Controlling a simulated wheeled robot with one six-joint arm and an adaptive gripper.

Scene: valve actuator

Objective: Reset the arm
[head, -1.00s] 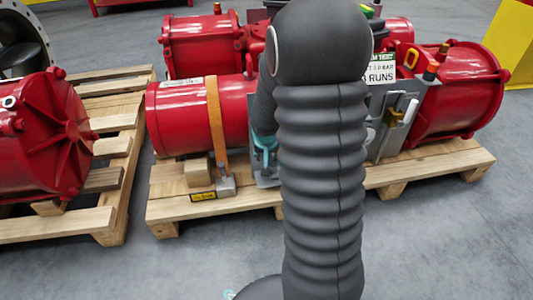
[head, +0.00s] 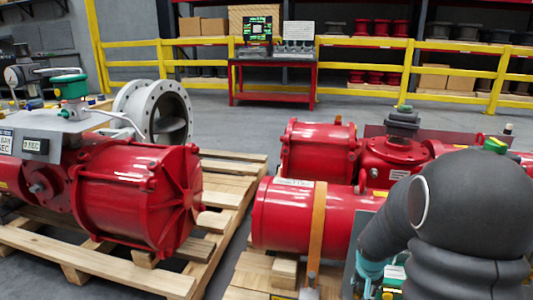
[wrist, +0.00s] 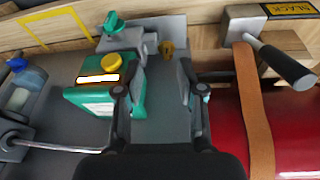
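My gripper (wrist: 154,92) shows in the wrist view with its two dark fingers apart and nothing between them. It is over a grey plate; a green box (wrist: 112,98) with a yellow knob is beside the left finger. A grey block with a teal knob (wrist: 114,22) and a small brass fitting (wrist: 167,48) are beyond the fingers. In the head view my dark arm fills the lower right and hides most of the panel area by the red actuator (head: 290,215). The fingers are not clear there.
An orange strap (head: 317,220) crosses the red cylinder. In the wrist view a black-handled lever (wrist: 280,62) is at right. Another red actuator (head: 135,190) stands on a wooden pallet (head: 95,270) at left. A yellow rail (head: 350,90) and red bench (head: 272,78) are behind.

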